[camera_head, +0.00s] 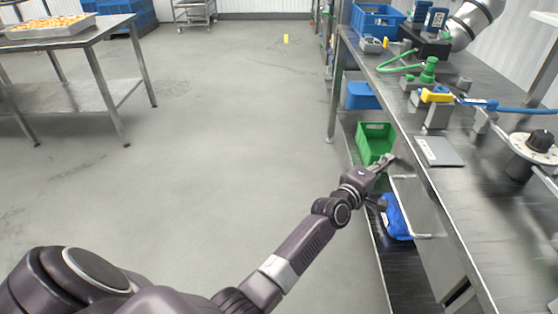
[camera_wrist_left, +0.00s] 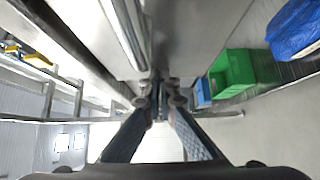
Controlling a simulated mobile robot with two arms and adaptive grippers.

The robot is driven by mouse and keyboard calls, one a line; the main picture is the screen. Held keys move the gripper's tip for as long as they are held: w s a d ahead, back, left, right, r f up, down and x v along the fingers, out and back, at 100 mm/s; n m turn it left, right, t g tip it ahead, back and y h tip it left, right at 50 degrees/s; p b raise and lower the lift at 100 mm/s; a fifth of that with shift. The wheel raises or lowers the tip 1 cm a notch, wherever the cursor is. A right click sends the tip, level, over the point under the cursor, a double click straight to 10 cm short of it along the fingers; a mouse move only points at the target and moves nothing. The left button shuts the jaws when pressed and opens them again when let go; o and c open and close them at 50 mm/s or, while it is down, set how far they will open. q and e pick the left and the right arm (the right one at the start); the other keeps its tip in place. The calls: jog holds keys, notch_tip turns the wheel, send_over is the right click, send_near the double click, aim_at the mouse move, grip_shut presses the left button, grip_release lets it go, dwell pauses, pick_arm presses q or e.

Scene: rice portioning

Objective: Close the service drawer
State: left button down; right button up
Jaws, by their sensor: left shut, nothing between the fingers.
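The service drawer (camera_head: 412,200) is under the right-hand steel bench, with its grey front and long bar handle facing the aisle. How far it stands out is hard to tell. In the left wrist view a bar, likely the handle (camera_wrist_left: 124,32), runs along a grey panel just beyond the fingers. My left gripper (camera_head: 385,161) is at the far end of the drawer front, close under the bench edge. Its fingers are shut and empty, and their tips (camera_wrist_left: 158,78) point toward the panel; contact cannot be made out. My right gripper is not in view.
A green crate (camera_head: 376,138) and a blue bag (camera_head: 396,218) are on the lower shelf beside the drawer. The bench top (camera_head: 480,205) carries a grey plate (camera_head: 439,151), fittings and a blue hose. The floor to the left is clear up to another table (camera_head: 85,36).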

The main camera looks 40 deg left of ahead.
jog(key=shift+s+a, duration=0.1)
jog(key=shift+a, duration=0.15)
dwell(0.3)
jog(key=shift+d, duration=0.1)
